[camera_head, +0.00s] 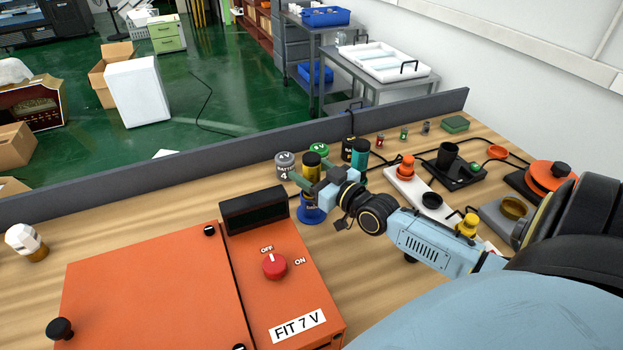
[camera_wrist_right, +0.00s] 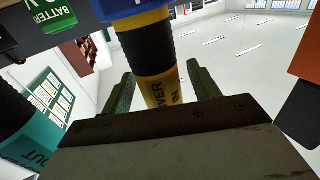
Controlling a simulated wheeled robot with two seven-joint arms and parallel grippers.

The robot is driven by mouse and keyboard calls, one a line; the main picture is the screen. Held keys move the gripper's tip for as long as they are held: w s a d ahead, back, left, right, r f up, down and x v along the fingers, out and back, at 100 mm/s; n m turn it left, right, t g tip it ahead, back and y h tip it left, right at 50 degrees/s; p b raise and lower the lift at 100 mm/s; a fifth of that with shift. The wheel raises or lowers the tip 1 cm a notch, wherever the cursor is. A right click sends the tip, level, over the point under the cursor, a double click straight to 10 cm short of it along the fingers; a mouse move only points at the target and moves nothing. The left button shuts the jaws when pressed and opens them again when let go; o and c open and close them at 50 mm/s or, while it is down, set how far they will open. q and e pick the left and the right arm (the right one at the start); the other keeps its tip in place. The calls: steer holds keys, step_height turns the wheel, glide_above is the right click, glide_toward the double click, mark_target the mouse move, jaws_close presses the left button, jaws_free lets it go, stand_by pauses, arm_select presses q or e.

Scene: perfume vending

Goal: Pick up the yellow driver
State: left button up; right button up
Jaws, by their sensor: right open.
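The yellow driver (camera_head: 312,173), with black bands, stands upright in a blue holder (camera_head: 311,210) near the back of the table. My right gripper (camera_head: 316,177) is open around it. In the right wrist view the yellow driver (camera_wrist_right: 158,85) sits between the two dark green fingers of my right gripper (camera_wrist_right: 158,78), with a gap visible on each side. The blue holder (camera_wrist_right: 140,8) shows at the top edge there. My left gripper is not in view.
A teal driver (camera_head: 360,150) stands close on the right of my gripper. Battery cylinders (camera_head: 284,160) stand close behind and left. An orange box with a red knob (camera_head: 274,266) fills the front left. A white strip with an orange button (camera_head: 406,167) lies right.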

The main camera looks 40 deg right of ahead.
steer(key=shift+w+a, duration=0.15)
steer(key=shift+w, duration=0.6)
jaws_close()
